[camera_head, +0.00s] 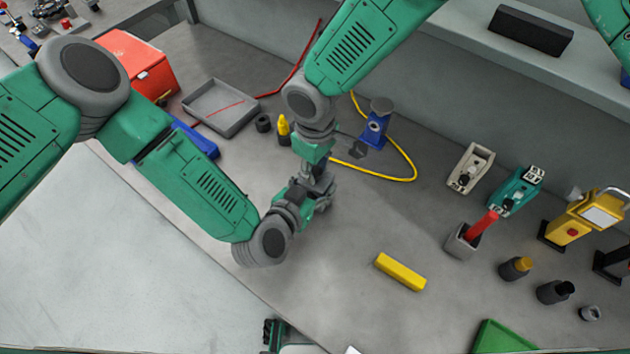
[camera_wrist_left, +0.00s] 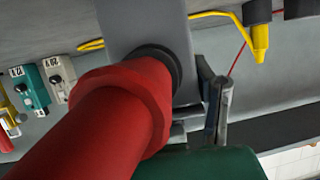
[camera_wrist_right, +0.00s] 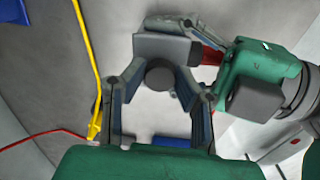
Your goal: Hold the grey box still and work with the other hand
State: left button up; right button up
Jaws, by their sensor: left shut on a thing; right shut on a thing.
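My left gripper (camera_head: 303,198) and right gripper (camera_head: 318,172) meet above the bench, left of the picture's middle. The grey box (camera_wrist_right: 164,46) is between them, mostly hidden in the head view. It also shows in the left wrist view (camera_wrist_left: 140,22), with the left finger (camera_wrist_left: 213,100) at its edge; the left gripper appears shut on it. A large red part (camera_wrist_left: 95,120) with a black ring meets the box face on the left gripper's side. My right gripper (camera_wrist_right: 160,78) appears shut around a dark round part (camera_wrist_right: 160,74) at the box's near side.
A yellow bar (camera_head: 400,271) lies on the bench. A grey tray (camera_head: 221,107), a red box (camera_head: 138,65) and a blue stand (camera_head: 375,130) with a yellow cable (camera_head: 413,165) stand behind. Several devices line the right side.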

jog(key=m, duration=0.8)
jog(key=shift+a, duration=0.1)
jog(key=shift+m, duration=0.8)
jog(key=shift+w+m, duration=0.1)
jog(key=shift+m, duration=0.6)
jog(key=m, duration=0.4)
jog(key=shift+m, duration=0.3)
pick_arm(q)
jog(key=shift+a+f, duration=0.1)
pick_arm(e)
jog(key=m, duration=0.3)
jog(key=shift+m, duration=0.3)
pick_arm(q)
jog(key=shift+s, duration=0.1)
